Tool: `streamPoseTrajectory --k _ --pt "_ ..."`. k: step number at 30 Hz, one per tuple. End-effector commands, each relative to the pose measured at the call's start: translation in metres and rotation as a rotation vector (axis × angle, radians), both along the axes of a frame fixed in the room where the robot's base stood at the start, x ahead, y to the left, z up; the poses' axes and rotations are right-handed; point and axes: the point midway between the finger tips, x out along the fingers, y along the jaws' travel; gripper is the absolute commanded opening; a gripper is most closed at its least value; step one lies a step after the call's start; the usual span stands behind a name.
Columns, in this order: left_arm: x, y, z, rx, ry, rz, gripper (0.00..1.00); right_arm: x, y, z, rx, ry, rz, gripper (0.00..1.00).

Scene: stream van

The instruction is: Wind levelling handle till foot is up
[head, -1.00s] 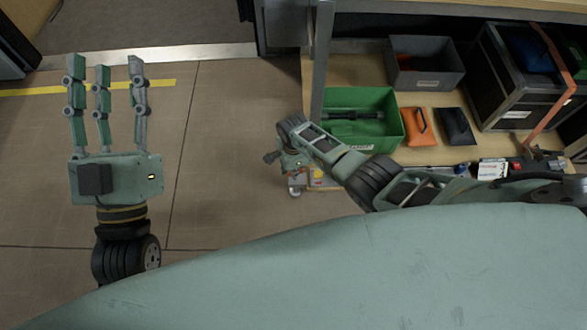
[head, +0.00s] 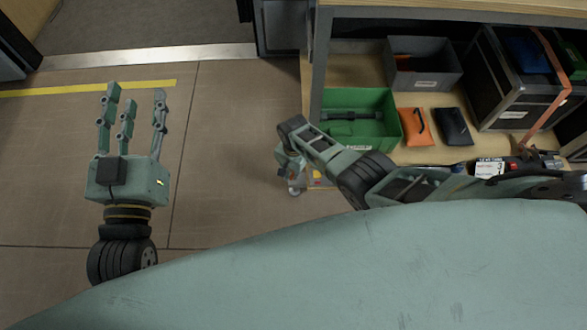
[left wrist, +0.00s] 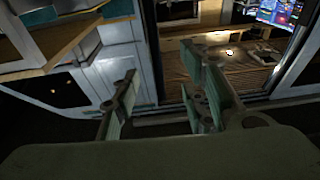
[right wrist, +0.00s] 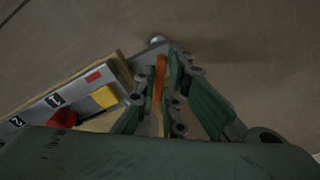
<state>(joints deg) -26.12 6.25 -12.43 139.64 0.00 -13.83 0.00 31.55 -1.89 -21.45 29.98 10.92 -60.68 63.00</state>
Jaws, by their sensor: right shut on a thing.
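In the right wrist view the orange grip of the levelling handle (right wrist: 160,76) stands between the fingers of my right gripper (right wrist: 165,98), which is shut on it. In the head view my right gripper (head: 290,163) is low beside the bench's front left corner, mostly hidden by my own arm. A small pale metal part (head: 296,188) shows just below it; I cannot tell whether this is the foot. The foot is not clearly visible. My left gripper (head: 131,112) is open and empty over bare floor at the left, with its fingers spread in the left wrist view (left wrist: 170,100).
A panel edge (right wrist: 75,100) with a yellow block (right wrist: 105,96), a red knob (right wrist: 62,118) and number labels lies beside the handle. The bench shelf holds a green crate (head: 385,103), a grey bin (head: 440,70) and a black case (head: 490,105). The floor at left is clear.

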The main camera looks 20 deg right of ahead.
Motion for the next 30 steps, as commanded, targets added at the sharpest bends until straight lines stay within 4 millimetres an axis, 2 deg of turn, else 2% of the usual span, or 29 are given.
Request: streamPoseTrajectory --k 13,30 --pt "0.001 0.003 -0.024 0.032 0.120 0.007 0.40 -0.003 -0.001 0.000 0.002 0.003 0.423 0.00" --pt "0.000 0.004 -0.037 0.047 0.182 0.009 0.40 -0.003 -0.005 0.000 0.002 0.002 0.964 0.00"
